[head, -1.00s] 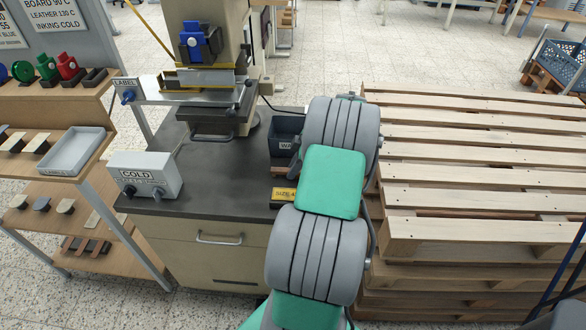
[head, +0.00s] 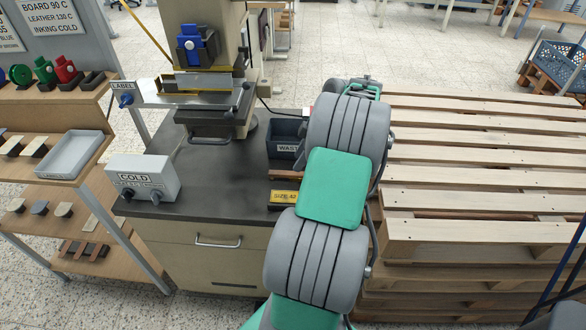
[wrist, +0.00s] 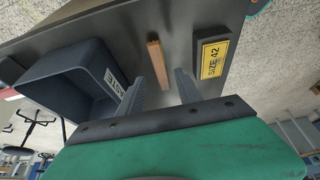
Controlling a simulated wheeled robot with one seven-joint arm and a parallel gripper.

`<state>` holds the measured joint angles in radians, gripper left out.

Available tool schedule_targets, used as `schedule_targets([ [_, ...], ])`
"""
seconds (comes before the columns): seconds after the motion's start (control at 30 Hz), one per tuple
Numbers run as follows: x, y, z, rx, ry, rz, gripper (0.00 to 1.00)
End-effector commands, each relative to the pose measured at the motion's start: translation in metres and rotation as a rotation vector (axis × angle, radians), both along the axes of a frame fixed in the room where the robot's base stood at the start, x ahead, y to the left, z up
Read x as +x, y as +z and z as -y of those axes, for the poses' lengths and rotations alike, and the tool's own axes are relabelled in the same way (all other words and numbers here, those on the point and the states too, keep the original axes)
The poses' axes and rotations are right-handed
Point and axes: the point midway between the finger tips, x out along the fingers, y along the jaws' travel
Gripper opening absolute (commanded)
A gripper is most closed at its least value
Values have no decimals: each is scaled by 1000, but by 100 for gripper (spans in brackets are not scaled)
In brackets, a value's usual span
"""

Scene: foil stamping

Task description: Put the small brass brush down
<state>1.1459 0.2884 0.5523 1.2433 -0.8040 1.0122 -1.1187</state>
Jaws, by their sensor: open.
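A slim brown bar (wrist: 157,62), likely the small brass brush's handle, lies on the dark bench top in the wrist view. It also shows in the head view (head: 284,174), beside the waste bin. No bristles can be made out. My gripper (wrist: 161,77) is open, with one finger on either side of the bar's near end. Nothing is clamped between the fingers. I cannot tell whether either finger touches the bar. In the head view my arm hides the gripper.
The waste bin (wrist: 65,77) stands left of the bar. A block with a yellow SIZE 42 label (wrist: 213,58) sits to its right. In the head view are the press (head: 207,85), the COLD control box (head: 143,178) and stacked pallets (head: 470,180). The bench's front middle is clear.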

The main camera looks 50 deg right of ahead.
Motion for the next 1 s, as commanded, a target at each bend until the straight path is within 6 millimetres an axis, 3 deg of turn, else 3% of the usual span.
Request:
schedule_targets([
  [0.1, -9, 28, 8, -3, -1, 0, 41],
  [0.2, -14, 42, 11, 0, 0, 0, 41],
  [0.37, -16, 50, 12, 1, 0, -1, 41],
  [0.47, -3, 57, -4, 1, -11, -14, 41],
  [0.57, 29, 74, -55, 5, -64, -53, 41],
  [0.63, 50, 88, -115, 4, -130, -93, 41],
  [0.73, 58, 101, -210, -8, -256, -145, 41],
  [0.8, 43, 104, -273, -21, -350, -169, 41],
  [0.9, 4, 97, -338, -40, -482, -179, 41],
  [1.0, -32, 85, -369, -50, -584, -170, 41],
])
